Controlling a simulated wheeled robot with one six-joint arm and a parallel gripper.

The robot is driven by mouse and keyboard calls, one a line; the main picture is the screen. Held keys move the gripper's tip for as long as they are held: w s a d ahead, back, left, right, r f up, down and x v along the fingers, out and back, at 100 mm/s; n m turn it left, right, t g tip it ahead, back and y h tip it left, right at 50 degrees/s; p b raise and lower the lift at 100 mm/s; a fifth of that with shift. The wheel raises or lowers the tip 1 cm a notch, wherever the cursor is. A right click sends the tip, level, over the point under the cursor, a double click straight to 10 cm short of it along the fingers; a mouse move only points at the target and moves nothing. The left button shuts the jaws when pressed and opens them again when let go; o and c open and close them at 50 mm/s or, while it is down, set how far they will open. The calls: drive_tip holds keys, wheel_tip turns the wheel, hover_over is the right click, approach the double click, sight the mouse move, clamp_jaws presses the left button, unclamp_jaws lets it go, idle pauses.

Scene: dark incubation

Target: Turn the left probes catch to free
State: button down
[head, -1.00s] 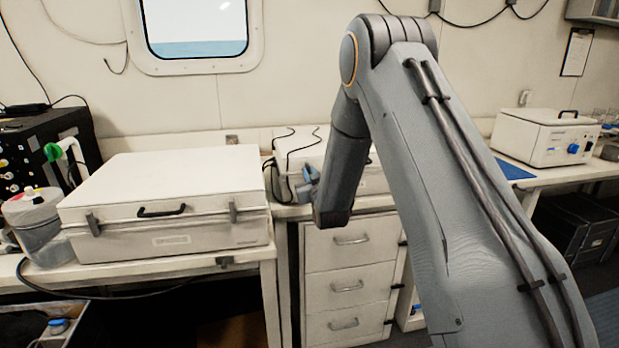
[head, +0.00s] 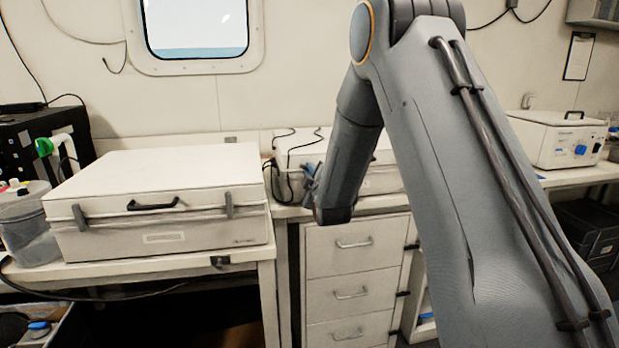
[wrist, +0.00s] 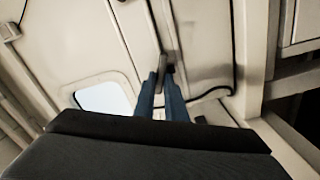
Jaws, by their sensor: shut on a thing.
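A pale case (head: 378,180) stands on the middle bench, partly hidden behind my arm, with dark cables across its top left. My gripper (head: 308,184) is at this case's front left. In the wrist view, the two blue fingers of my gripper (wrist: 163,74) are shut on a small grey catch (wrist: 163,60) against a pale surface. The catch's exact angle is hard to tell. In the head view the catch is hidden by the gripper and arm, and no lettering on the case is readable.
A larger closed white case (head: 110,205) with a dark handle and two grey catches stands on the left bench. A clear bottle (head: 28,235) is beside it. Drawers (head: 352,268) are below my gripper. A white instrument (head: 545,138) stands far right.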

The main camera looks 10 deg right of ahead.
drive_tip(key=n+b, duration=0.1)
drive_tip(key=n, duration=0.1)
drive_tip(key=n+b, duration=0.1)
drive_tip(key=n, duration=0.1)
drive_tip(key=shift+a+f+n, duration=0.1)
drive_tip(key=shift+f+n, duration=0.1)
drive_tip(key=shift+n, duration=0.2)
idle(0.4)
drive_tip(key=c, duration=1.8)
unclamp_jaws()
drive_tip(key=s+b, duration=0.1)
drive_tip(key=s, duration=0.6)
drive_tip(key=shift+s+b, duration=0.3)
drive_tip(key=shift+s, duration=0.1)
